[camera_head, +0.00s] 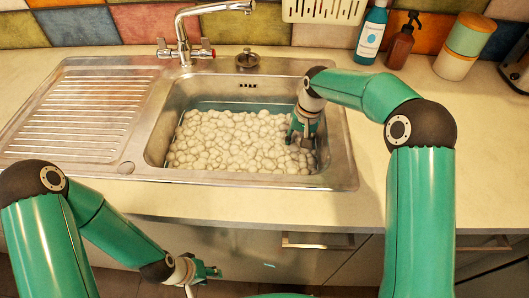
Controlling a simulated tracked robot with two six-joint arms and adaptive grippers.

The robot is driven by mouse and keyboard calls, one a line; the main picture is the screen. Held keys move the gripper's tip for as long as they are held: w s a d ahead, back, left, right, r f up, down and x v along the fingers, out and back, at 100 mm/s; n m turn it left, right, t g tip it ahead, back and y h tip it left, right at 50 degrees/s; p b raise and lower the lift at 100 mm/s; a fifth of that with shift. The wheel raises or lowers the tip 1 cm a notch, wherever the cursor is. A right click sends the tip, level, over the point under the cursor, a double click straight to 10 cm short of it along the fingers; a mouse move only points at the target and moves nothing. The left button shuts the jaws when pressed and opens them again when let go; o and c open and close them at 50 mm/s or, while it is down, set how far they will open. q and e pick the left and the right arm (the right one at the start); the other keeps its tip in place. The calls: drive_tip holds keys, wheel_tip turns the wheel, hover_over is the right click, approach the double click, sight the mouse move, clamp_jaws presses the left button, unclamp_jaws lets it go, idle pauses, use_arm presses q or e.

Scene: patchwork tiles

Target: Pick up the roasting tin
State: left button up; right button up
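I see no roasting tin. The sink basin (158,142) holds water covered by a thick layer of pale foam (235,140), which hides whatever is beneath. My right gripper (301,140) points down into the basin at the right edge of the foam, close to the right wall. Its fingertips are partly hidden by the foam, so I cannot tell whether it is open or holds anything. My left gripper (213,273) is low in front of the cabinet below the counter, away from the sink. It is small and side-on, and its opening is unclear.
A ribbed drainboard (75,115) lies empty left of the basin. A chrome tap (183,40) stands behind it. A blue bottle (370,35), a brown pump bottle (401,45) and a green-and-cream canister (463,48) stand at the back right. The counter (492,150) at right is clear.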

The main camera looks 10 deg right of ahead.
drive_tip(key=f, duration=0.3)
drive_tip(key=shift+w+a+f, duration=0.2)
drive_tip(key=shift+a, duration=0.1)
clamp_jaws()
drive_tip(key=shift+r, duration=0.1)
